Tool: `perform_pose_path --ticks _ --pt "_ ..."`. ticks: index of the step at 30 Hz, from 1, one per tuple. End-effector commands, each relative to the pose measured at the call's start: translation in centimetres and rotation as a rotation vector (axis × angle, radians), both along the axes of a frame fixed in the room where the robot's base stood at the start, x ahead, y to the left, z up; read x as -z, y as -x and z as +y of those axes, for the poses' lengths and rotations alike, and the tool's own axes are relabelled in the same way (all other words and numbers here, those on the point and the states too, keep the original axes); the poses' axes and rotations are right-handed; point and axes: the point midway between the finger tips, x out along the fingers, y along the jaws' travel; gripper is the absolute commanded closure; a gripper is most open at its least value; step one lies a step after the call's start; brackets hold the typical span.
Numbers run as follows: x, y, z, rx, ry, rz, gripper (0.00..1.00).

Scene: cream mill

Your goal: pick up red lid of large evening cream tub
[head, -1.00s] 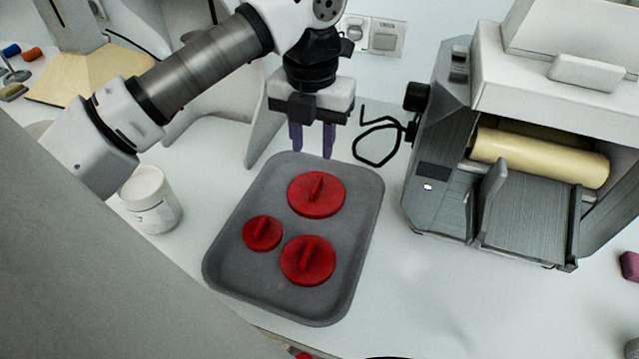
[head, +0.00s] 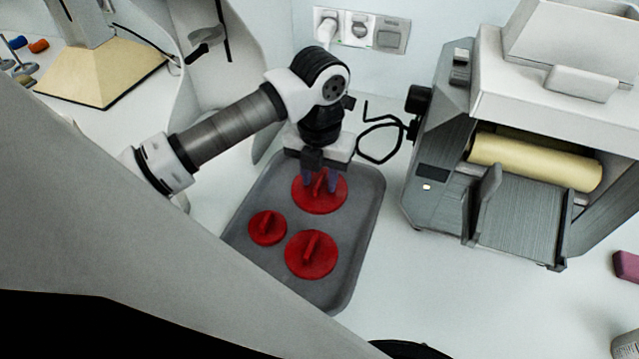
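Three red lids with raised bar handles lie on a grey tray (head: 361,225). The far lid (head: 319,205) looks the largest. A middle-sized lid (head: 311,255) lies nearest, and the smallest lid (head: 267,227) lies at the left. My gripper (head: 320,184) points down over the far lid. Its two purple fingers are apart, one on each side of that lid's handle, with gaps showing. I cannot tell whether the fingertips touch the lid's top. My gripper body hides the lid's far edge. No cream tub is clearly in view.
A grey machine with a cream roller (head: 536,162) stands to the right of the tray. A black cable (head: 381,157) lies behind the tray near wall sockets (head: 360,32). Bare white counter lies between tray and machine. A pink block (head: 627,266) is at the right edge.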

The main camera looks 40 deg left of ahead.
Motion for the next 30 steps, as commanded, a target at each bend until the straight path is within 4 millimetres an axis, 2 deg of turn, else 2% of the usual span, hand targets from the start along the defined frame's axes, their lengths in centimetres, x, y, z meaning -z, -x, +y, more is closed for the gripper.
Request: perform_pose_path --ticks 1,9,23,26,30 --pt "0.0 0.0 0.0 0.000 0.000 0.000 0.67" --pt "0.0 0.0 0.0 0.000 0.000 0.000 1.00" --pt "-0.6 0.0 0.1 0.000 -0.002 0.000 1.00" --pt "-1.6 0.0 0.1 0.000 -0.002 0.000 1.00" --pt "-4.1 -0.1 0.1 0.000 -0.005 -0.002 1.00"
